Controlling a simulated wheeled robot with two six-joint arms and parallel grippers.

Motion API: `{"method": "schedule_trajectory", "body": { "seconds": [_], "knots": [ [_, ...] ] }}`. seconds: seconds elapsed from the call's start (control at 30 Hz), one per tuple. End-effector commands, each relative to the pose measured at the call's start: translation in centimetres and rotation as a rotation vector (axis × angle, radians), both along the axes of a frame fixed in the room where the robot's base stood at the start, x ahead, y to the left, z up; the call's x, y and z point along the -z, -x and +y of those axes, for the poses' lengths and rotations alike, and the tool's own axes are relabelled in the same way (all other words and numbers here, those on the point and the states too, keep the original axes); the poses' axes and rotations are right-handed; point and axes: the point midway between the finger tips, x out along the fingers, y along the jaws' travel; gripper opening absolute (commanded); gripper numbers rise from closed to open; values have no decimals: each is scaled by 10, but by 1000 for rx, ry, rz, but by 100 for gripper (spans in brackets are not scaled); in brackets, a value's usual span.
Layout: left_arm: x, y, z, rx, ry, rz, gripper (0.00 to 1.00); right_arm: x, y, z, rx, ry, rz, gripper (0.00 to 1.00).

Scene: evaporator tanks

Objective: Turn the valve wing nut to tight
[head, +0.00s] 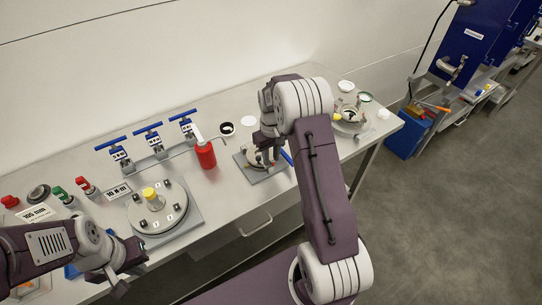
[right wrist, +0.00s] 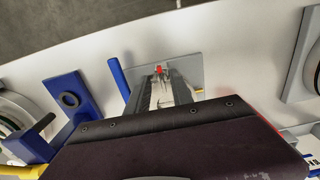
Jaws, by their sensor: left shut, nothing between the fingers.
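A small valve fitting stands on a square grey plate (head: 270,176) near the middle of the bench, largely hidden under my right gripper in the head view. My right gripper (head: 264,146) points down over it. In the right wrist view my right gripper's fingers (right wrist: 162,88) stand apart on either side of a pale metal part. A small red piece (right wrist: 158,70) shows at the fingertips. I cannot tell which part is the wing nut or whether the fingers press on it. My left gripper (head: 120,284) is shut and empty at the bench's front left.
A blue handle (head: 287,157) is close beside the right gripper. A red bottle (head: 206,154) stands left of it. A round flange with a yellow knob (head: 150,194) sits nearer the left arm. Blue-handled clamps (head: 148,129) line the back. Another fitting (head: 349,117) stands at right.

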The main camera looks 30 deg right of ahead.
Motion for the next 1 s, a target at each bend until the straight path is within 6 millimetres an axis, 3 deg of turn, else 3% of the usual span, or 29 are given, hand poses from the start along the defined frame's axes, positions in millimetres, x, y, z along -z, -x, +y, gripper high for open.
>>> {"method": "schedule_trajectory", "body": {
  "seconds": [0.27, 0.37, 0.4, 0.73, 1.0],
  "knots": [
    [0, 0, 0, 0, 0, 0, 0, 4, 0, 0, 0, 0, -1, 27],
    [0, 0, 0, 0, 0, 0, 0, 4, 0, 0, 0, 0, -1, 2],
    [0, 0, 0, 0, 0, 0, 0, 4, 0, 0, 0, 0, -1, 0],
    [-2, 0, 0, 0, 0, 0, 0, 3, 0, 0, 24, 0, 1, 0],
    [-7, 0, 0, 0, 0, 0, 0, 2, 0, 0, 176, 0, 3, 0]
  ]
}}
